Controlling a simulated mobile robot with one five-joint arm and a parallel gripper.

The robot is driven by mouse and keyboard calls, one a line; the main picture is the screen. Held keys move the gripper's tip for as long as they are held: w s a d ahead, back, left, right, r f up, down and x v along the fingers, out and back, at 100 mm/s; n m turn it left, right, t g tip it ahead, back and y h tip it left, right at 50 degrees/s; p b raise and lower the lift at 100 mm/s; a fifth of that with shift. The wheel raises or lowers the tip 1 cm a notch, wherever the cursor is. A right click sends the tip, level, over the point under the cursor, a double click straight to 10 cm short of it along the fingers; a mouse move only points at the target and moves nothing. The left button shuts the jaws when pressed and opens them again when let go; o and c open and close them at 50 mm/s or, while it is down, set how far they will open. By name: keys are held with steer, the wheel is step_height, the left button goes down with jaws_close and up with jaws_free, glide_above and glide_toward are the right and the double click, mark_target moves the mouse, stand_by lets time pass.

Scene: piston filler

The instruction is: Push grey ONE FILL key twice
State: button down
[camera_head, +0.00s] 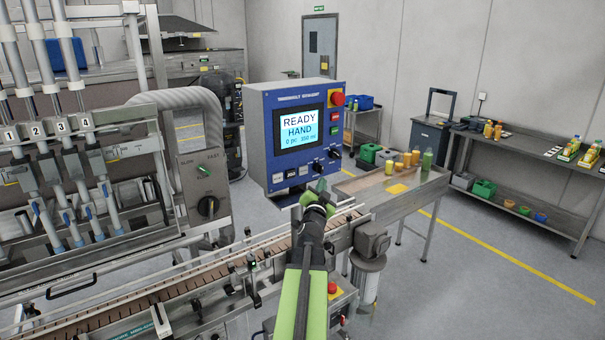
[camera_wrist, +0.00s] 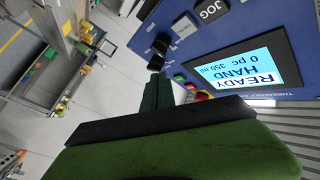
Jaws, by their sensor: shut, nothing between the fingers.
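The blue control panel (camera_head: 258,130) stands ahead with a lit screen (camera_head: 298,129) reading READY, HAND, 0 pc, 350 ml. A small grey key (camera_head: 303,171) sits in the row below the screen, beside a black key (camera_head: 291,173). In the wrist view the grey key (camera_wrist: 184,27) lies between the black JOG key (camera_wrist: 208,9) and a black knob (camera_wrist: 160,43); its lettering is too small to read. My gripper (camera_head: 320,186) is shut and empty, just below the panel's lower edge in the head view. Its green fingers (camera_wrist: 155,92) point toward the panel, apart from the grey key in the picture.
A red emergency button (camera_head: 337,98) and smaller buttons line the panel's right side. The conveyor (camera_head: 190,283) runs below. A steel table (camera_head: 385,195) with bottles stands to the right. The filler nozzles (camera_head: 60,130) stand at left.

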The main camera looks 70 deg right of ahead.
mark_target(308, 169)
steer(key=w+d, duration=0.1)
steer(key=w, duration=0.1)
steer(key=w+d, duration=0.3)
steer(key=w, duration=0.1)
steer(key=shift+w+d, duration=0.15)
steer(key=shift+w, duration=0.25)
stand_by(1.7)
steer(key=shift+w+d, duration=0.25)
steer(key=shift+w+d, duration=0.2)
steer(key=shift+w, duration=0.15)
stand_by(0.7)
steer(key=shift+s+a, duration=0.45)
steer(key=shift+s, duration=0.25)
